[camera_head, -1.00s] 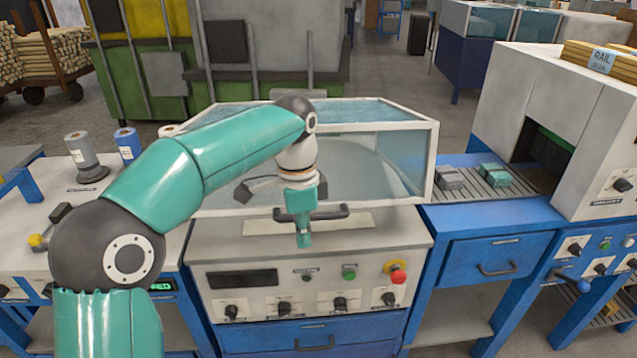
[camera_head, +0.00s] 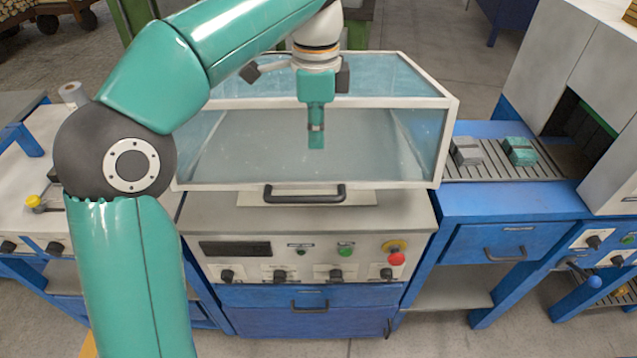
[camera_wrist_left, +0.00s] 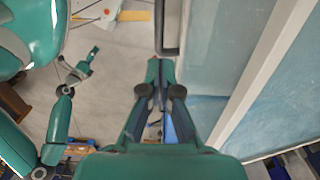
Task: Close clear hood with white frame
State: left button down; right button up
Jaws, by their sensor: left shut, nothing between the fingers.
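The clear hood with white frame (camera_head: 447,150) sits over the top of the grey machine (camera_head: 400,215). Its dark handle (camera_head: 304,193) runs along the front lower edge. My left gripper (camera_head: 316,142) points down in front of the clear front panel, in the picture above the handle. It is shut and empty. In the left wrist view its closed fingertips (camera_wrist_left: 160,65) show close to the end of the handle (camera_wrist_left: 168,30); I cannot tell whether they touch. A small teal arm with a gripper (camera_wrist_left: 78,67), seemingly my right, shows far below; its jaws are unclear.
The front panel has knobs and a red button (camera_head: 397,258). At the right, a slatted conveyor (camera_head: 490,172) carries a grey and a teal block (camera_head: 519,151) into a pale housing (camera_head: 560,60). A side bench (camera_head: 25,215) stands at the left. Floor is clear in front.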

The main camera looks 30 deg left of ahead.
pick_arm(q)
jog(key=b, duration=0.1)
send_over(311, 186)
jog(key=s+d, duration=0.2)
jog(key=s, duration=0.2)
notch_tip(311, 186, down, 11)
jog(key=shift+w+d+r, duration=0.1)
jog(key=shift+w+d, duration=0.05)
jog(key=shift+f, duration=0.7)
pick_arm(e)
jog(key=shift+f, duration=0.9)
pick_arm(q)
jog(key=shift+d+f+b, duration=0.1)
jog(key=shift+b, duration=0.2)
pick_arm(e)
jog(key=shift+f, duration=0.1)
